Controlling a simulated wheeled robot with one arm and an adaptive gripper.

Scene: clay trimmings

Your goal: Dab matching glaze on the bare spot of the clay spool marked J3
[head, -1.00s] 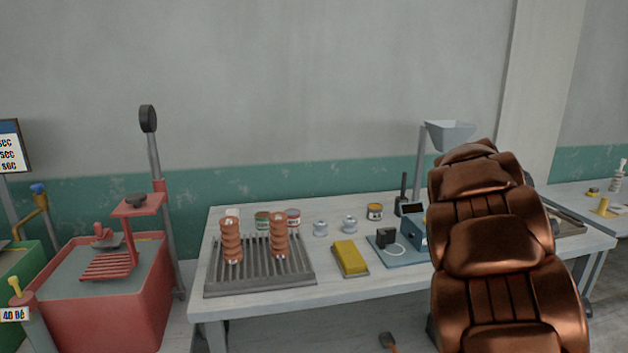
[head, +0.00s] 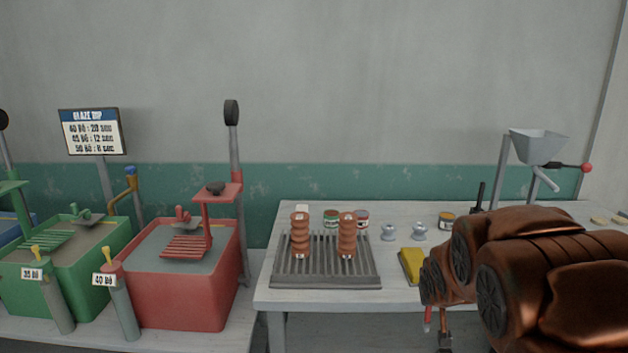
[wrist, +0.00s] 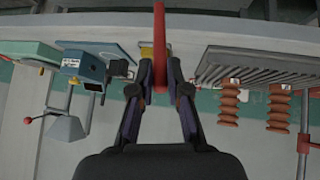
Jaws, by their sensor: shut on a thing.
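Two brown ribbed clay spools stand upright on a slatted grey rack (head: 325,280): a left one (head: 300,236) and a right one (head: 347,236). Each has small pale marks, too small to read, so I cannot tell which is J3 or where its bare spot is.
Two grey-white knobbed pieces (head: 388,232) and a yellow block (head: 411,262) lie right of the rack. A hopper stand (head: 538,147) rises at the right. Red (head: 185,290) and green (head: 80,280) tubs stand left of the table. My arm hides the table's right part.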

